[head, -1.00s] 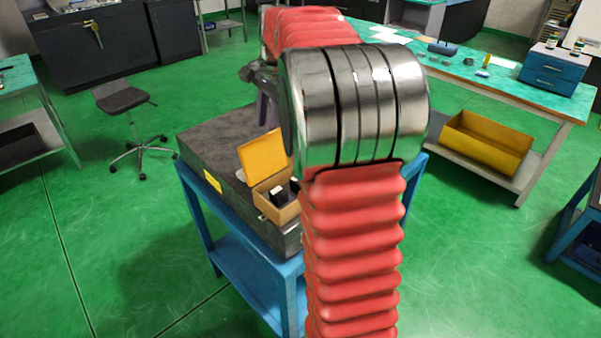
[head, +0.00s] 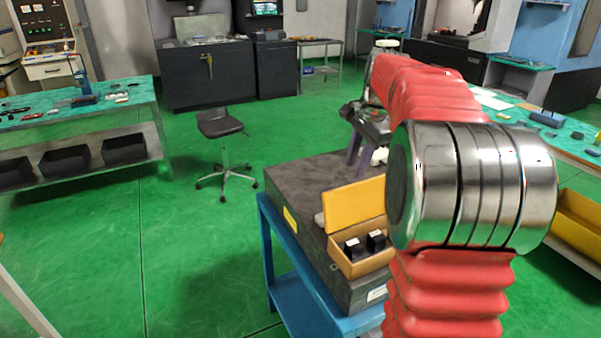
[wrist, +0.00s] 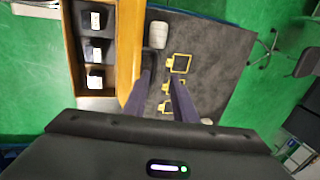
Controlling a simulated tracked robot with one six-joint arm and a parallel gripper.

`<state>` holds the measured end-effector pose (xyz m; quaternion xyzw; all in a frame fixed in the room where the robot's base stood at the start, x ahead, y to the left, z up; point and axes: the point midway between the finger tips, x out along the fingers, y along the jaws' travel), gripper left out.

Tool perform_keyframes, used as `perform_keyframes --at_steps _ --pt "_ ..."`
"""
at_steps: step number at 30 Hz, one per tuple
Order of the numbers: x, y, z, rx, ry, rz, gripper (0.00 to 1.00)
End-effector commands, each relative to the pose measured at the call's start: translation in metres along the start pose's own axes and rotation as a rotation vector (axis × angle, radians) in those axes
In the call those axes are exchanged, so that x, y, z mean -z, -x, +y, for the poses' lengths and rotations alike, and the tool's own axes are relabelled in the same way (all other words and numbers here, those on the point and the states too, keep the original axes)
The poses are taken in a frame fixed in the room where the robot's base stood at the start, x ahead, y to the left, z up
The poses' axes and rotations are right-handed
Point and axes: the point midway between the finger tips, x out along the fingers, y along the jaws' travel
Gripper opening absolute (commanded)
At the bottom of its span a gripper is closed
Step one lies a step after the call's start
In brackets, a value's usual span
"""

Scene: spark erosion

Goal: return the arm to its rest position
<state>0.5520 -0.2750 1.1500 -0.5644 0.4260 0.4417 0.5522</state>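My arm, with red sleeves and steel joint rings, reaches over the dark slab. My gripper (head: 354,150) hangs above the slab (head: 320,170), beyond the yellow-lidded box. In the wrist view its two dark fingers (wrist: 162,85) are apart, with nothing held between them. The open box (head: 360,262) sits at the slab's near edge, its yellow lid (head: 355,204) standing up. Black blocks with white labels (wrist: 95,50) stand in it, to the left of the fingers. Yellow square outlines (wrist: 180,63) mark the slab below the fingers.
The slab rests on a blue stand (head: 285,285). A stool (head: 220,125) stands on the green floor to the left. A green-topped bench (head: 75,110) is at far left, another (head: 580,140) at right with a yellow bin (head: 580,215) below. A pale rounded object (wrist: 158,35) lies on the slab.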

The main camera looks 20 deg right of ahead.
Motion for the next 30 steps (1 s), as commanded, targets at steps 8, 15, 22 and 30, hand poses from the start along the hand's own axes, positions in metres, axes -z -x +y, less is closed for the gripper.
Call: perform_keyframes --at_steps 8,15,22,30 --pt "-0.008 0.003 0.002 0.004 0.029 0.003 0.25" --pt "-0.048 0.017 0.014 0.020 0.174 0.017 0.25" --pt "-0.095 0.029 0.036 0.040 0.365 0.034 0.25" --pt "-0.146 0.038 0.070 0.066 0.595 0.060 0.25"
